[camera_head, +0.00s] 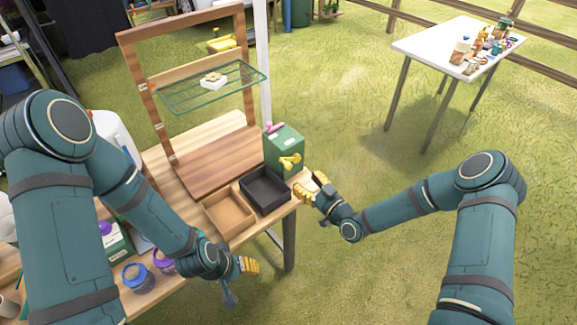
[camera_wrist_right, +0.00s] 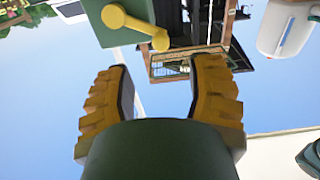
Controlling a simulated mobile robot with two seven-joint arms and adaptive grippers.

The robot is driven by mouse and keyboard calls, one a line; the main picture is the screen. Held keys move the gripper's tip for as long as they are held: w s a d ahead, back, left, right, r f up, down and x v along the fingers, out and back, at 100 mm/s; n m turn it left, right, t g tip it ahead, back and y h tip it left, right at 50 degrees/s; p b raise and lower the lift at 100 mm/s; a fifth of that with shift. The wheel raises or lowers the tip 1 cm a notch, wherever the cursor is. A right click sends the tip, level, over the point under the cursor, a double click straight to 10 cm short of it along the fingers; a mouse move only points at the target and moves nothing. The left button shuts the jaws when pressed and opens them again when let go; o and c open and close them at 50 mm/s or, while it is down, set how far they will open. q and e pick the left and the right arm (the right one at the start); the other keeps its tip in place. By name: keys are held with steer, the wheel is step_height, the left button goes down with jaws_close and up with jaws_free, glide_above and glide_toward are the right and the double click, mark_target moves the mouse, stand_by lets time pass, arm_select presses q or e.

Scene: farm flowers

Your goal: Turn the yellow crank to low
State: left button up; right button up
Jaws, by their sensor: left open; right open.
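The yellow crank (camera_head: 290,161) sits on the front face of a green box (camera_head: 284,142) at the right end of the wooden workbench. In the right wrist view the crank (camera_wrist_right: 133,24) shows a round hub, an arm and a knob at its end, against the green box (camera_wrist_right: 88,28). My right gripper (camera_head: 309,187) is open and empty, just in front of and below the crank, apart from it. In the wrist view its fingers are spread, with the knob beyond the tips. My left gripper (camera_head: 249,265) hangs near the bench's front edge, with nothing visible in it.
A black tray (camera_head: 265,205) and a brown tray (camera_head: 243,228) lie beside the green box. A wooden frame with a green wire shelf (camera_head: 200,98) stands behind. Purple and blue pots (camera_head: 138,279) stand at lower left.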

mark_target(290, 168)
steer(key=x, duration=0.8)
steer(key=shift+w+a, duration=0.25)
steer(key=shift+w, duration=0.05)
steer(key=shift+o, duration=0.3)
jaws_close()
